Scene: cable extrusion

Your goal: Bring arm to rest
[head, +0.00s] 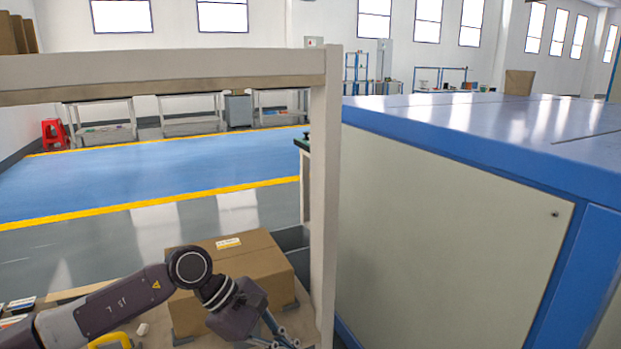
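My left arm comes in from the lower left, and its gripper (278,339) points down at the bottom of the head view. The fingers are partly cut off by the lower edge, so I cannot tell whether they are open or shut. No held object shows between them. The gripper is in front of a closed cardboard box (250,252) with a white label; I cannot tell whether they touch. My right arm and gripper are not in view.
A beige rack has a top beam (170,70) above my arm and a post (324,200) just right of the gripper. A large blue and cream machine (450,215) fills the right side. A yellow item (108,340) lies at the lower left. Open blue floor (150,180) lies beyond.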

